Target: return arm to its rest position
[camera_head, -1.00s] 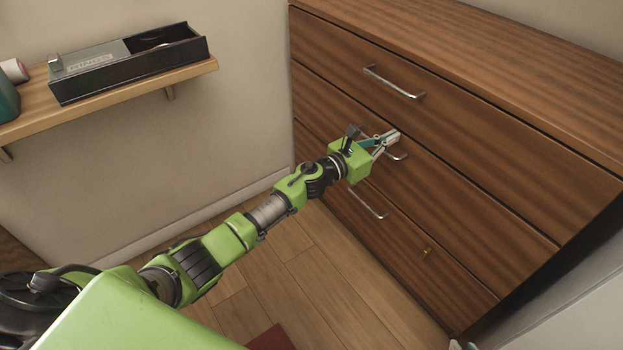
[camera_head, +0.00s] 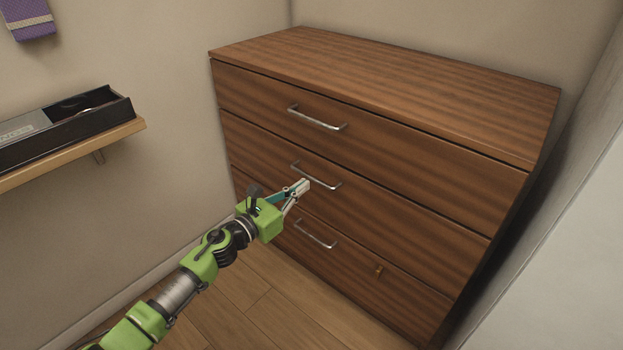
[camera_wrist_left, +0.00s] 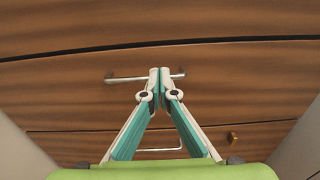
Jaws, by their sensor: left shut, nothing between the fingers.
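My left gripper (camera_head: 304,187) is shut with nothing between its fingers, in front of the wooden chest of drawers (camera_head: 430,105). In the left wrist view the closed fingertips (camera_wrist_left: 160,72) cross in front of that same handle (camera_wrist_left: 125,79). I cannot tell whether they touch it. My left arm reaches in from the lower left. My right gripper is not in view.
The drawers look closed, with a top handle (camera_head: 318,120), a bottom handle (camera_head: 315,236) and a small brass knob (camera_head: 379,270). A wall shelf (camera_head: 130,128) at the left holds a dark box (camera_head: 60,128). A purple towel (camera_head: 27,15) hangs above. Wooden floor (camera_head: 245,290) shows below.

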